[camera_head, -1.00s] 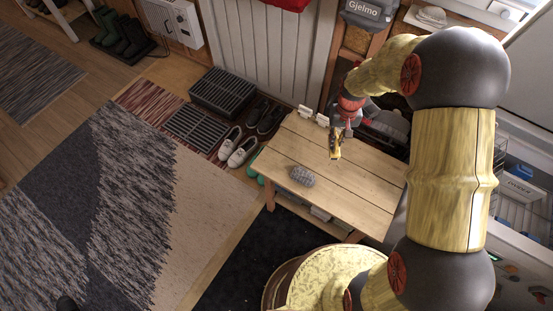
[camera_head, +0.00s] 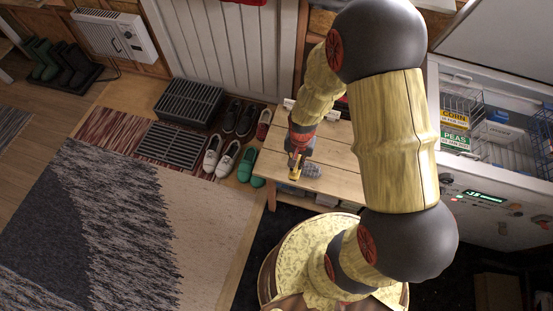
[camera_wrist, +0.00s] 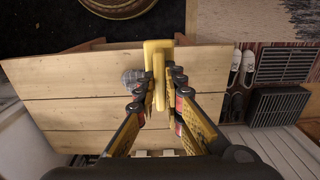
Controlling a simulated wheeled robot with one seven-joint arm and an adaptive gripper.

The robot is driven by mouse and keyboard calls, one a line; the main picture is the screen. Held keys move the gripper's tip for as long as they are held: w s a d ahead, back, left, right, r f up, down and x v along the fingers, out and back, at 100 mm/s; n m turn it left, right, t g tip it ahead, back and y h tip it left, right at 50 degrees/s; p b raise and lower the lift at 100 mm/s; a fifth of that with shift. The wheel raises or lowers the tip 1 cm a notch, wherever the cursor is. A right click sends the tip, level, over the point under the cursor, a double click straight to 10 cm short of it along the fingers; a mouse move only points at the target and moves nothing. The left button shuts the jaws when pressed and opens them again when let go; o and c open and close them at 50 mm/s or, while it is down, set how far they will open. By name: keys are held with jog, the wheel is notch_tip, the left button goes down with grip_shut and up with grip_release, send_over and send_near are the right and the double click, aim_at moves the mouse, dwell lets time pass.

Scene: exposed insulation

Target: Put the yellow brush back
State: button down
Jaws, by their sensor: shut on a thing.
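The yellow brush (camera_wrist: 158,72) is between the fingers of my gripper (camera_wrist: 158,97) in the wrist view. My gripper is shut on it. In the head view the brush (camera_head: 295,167) shows small and yellow below my gripper (camera_head: 298,158), over the left part of the wooden bench (camera_head: 338,152). The bench (camera_wrist: 70,85) fills much of the wrist view. I cannot tell whether the brush touches the bench top.
A grey ribbed object (camera_head: 312,170) lies on the bench close beside the brush. Several shoes (camera_head: 228,158) stand left of the bench, by dark grates (camera_head: 188,103). An open freezer (camera_head: 480,155) with baskets is at the right. The rug (camera_head: 110,215) is clear.

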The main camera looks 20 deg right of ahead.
jog(key=shift+w+a+f+b, duration=0.6)
jog(key=shift+w+f+b, duration=0.2)
jog(key=shift+w+f, duration=1.15)
jog(key=shift+w+a+f+b, duration=0.55)
jog(key=shift+w+f+b, duration=0.25)
jog(key=shift+w+f, duration=1.2)
jog(key=shift+w+a+f+b, duration=0.6)
jog(key=shift+w+f+b, duration=0.2)
jog(key=shift+w+f, duration=1.15)
jog(key=shift+s+f, duration=0.2)
jog(key=shift+f, duration=0.05)
jog(key=c, duration=1.9)
grip_release()
